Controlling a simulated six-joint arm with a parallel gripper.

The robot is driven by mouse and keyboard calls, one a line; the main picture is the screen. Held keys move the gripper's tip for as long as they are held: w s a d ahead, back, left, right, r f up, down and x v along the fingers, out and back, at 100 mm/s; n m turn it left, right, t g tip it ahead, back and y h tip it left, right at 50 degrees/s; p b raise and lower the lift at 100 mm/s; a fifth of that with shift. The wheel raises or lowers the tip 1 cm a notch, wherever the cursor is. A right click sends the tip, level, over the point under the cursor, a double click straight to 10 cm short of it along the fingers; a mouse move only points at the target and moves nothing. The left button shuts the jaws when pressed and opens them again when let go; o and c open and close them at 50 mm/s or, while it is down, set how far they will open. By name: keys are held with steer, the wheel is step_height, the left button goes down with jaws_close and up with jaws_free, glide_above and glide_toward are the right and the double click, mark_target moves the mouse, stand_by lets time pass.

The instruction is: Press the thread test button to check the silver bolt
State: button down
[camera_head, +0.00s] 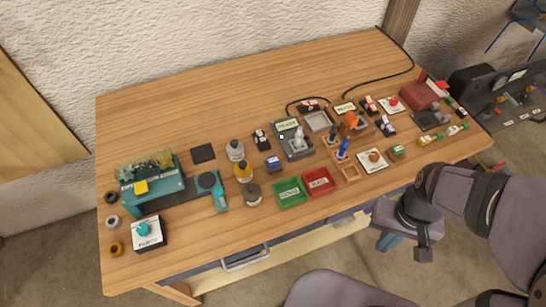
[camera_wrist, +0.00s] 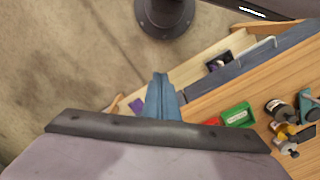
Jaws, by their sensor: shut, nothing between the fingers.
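My gripper (camera_head: 386,241) hangs off the table's front edge at the right in the head view, blue fingers shut and empty. In the wrist view its fingers (camera_wrist: 160,80) are closed together over the floor. A silver upright piece (camera_head: 298,141), possibly the silver bolt, stands on a grey station (camera_head: 293,153) with a green label. Push buttons show on white plates: a teal one (camera_head: 143,229) at front left, a brown-orange one (camera_head: 375,156) right of centre, and a red one (camera_head: 392,102) at the back right. Their labels are too small to read, so I cannot tell which tests threads.
A green tray (camera_head: 289,192) and a red tray (camera_head: 319,181) lie near the front edge. Small items crowd the right half. The table's back left is bare.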

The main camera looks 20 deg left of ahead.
steer(key=w+a+f+m+g+y+p, duration=0.1)
steer(key=a+f+g+y+p, duration=0.1)
steer(key=a, duration=0.8)
steer(key=w+a+f+m+g+y+p, duration=0.1)
steer(key=w+a+f+m+p, duration=0.15)
steer(key=a, duration=0.75)
steer(key=w+a+r+m+t+y, duration=0.4)
steer(key=w+a+r+m+y, duration=0.2)
steer(key=w+a, duration=0.7)
step_height(320, 180, up, 2)
steer(key=shift+r+m, duration=0.1)
steer(key=shift+m, duration=0.55)
steer(key=shift+a+f, duration=0.1)
steer(key=shift+f, duration=0.15)
steer(key=b, duration=0.5)
glide_above(277, 162)
step_height(277, 162, down, 7)
steer(key=shift+w+r, duration=0.1)
steer(key=shift+f+b, duration=0.8)
